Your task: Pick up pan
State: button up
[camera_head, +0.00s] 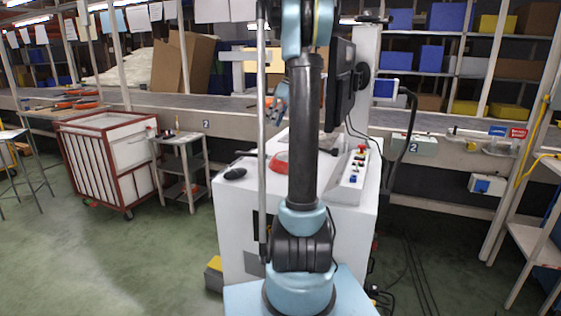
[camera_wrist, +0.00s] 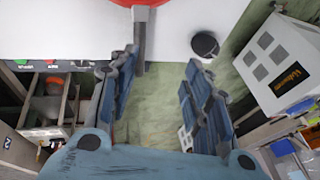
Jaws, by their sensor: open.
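A red pan (camera_head: 280,162) lies on the white cabinet top (camera_head: 255,181), partly hidden behind my arm. In the wrist view the pan's red edge (camera_wrist: 142,2) shows at the top, cut off by the frame. Its grey handle (camera_wrist: 140,42) points down from it, close beside the left finger. My gripper (camera_wrist: 160,60) is open and empty, with blue fingers spread either side of a gap that includes the handle in the picture. I cannot tell how far above the handle the fingers are. In the head view the gripper (camera_head: 282,95) is above the cabinet, partly hidden.
A small black object (camera_head: 235,174) sits on the cabinet's left side; a black round thing shows in the wrist view (camera_wrist: 205,44). A button panel (camera_head: 353,176) and monitor (camera_head: 340,85) stand at the right. Red-orange items (camera_head: 76,104) lie on the conveyor at left.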

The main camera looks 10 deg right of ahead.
jog(key=w+d+n, duration=0.1)
jog(key=w+d, duration=0.1)
jog(key=w, duration=0.2)
jog(key=shift+y, duration=0.3)
jog(key=x, duration=1.7)
jog(key=shift+w+d+f, duration=0.1)
jog(key=shift+d+f, duration=0.05)
jog(key=shift+f, duration=0.35)
jog(key=shift+c, duration=0.2)
grip_shut()
